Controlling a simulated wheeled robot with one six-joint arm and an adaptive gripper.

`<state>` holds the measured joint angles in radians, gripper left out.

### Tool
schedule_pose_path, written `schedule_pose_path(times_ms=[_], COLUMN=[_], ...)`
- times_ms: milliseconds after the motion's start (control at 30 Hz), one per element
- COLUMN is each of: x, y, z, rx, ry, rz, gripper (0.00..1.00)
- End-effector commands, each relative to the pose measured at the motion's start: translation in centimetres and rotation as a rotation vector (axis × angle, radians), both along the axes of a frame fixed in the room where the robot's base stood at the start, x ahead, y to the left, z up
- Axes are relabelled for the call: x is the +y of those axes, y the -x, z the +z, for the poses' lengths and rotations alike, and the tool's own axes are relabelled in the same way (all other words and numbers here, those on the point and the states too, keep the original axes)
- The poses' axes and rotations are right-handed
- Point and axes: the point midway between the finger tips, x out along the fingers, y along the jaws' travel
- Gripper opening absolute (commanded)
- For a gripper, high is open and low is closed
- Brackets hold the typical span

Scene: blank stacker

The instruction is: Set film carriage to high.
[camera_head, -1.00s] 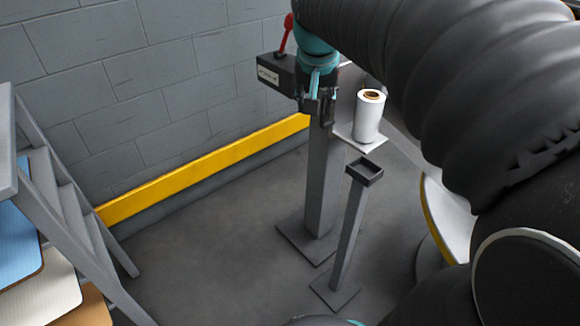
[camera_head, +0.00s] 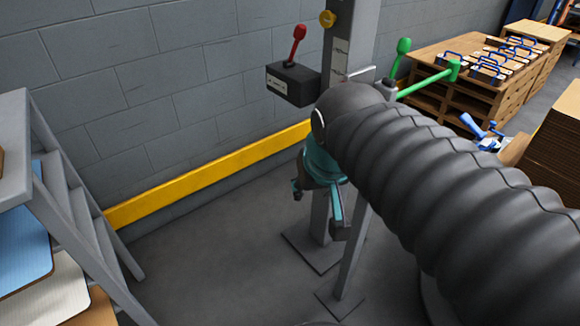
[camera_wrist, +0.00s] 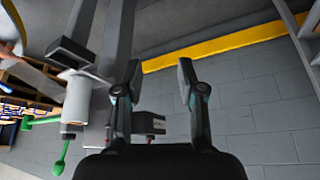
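The white film roll (camera_wrist: 78,98) stands on a pale plate beside the grey column (camera_head: 341,42); my arm hides the roll in the head view. The column carries small labels and a yellow knob (camera_head: 327,18) near the top. A dark box (camera_head: 292,84) with a red lever (camera_head: 299,36) sits left of the column. The box also shows in the wrist view (camera_wrist: 150,123), beyond the fingers. My gripper (camera_head: 318,207) is open and empty, low in front of the column and below the box. Its spread fingers (camera_wrist: 158,85) show in the wrist view.
A thin post with a small dark tray (camera_wrist: 71,50) stands close to the column. A green lever (camera_head: 402,50) and a green bar (camera_head: 430,80) are right of it. Grey steps (camera_head: 75,200) stand left. A yellow rail (camera_head: 200,180) runs along the wall. Floor between is clear.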

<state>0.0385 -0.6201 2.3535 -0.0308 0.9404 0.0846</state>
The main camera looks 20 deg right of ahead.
Motion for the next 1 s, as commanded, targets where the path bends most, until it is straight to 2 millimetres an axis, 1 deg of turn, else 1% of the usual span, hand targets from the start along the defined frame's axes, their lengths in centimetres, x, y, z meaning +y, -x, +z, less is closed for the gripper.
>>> schedule_pose_path(times_ms=[100, 233, 667, 900, 1000], x=[0.5, 0.7, 0.8, 1.6, 1.6], y=[1.1, 1.7, 2.0, 4.1, 4.1], z=[-0.7, -1.2, -1.4, -3.3, -3.3], rx=[-0.006, -0.008, -0.011, -0.024, -0.022], ry=[0.002, 0.003, 0.003, 0.009, 0.010], rz=[0.026, 0.044, 0.053, 0.108, 0.109], gripper=[0.39, 0.39, 0.39, 0.39, 0.39])
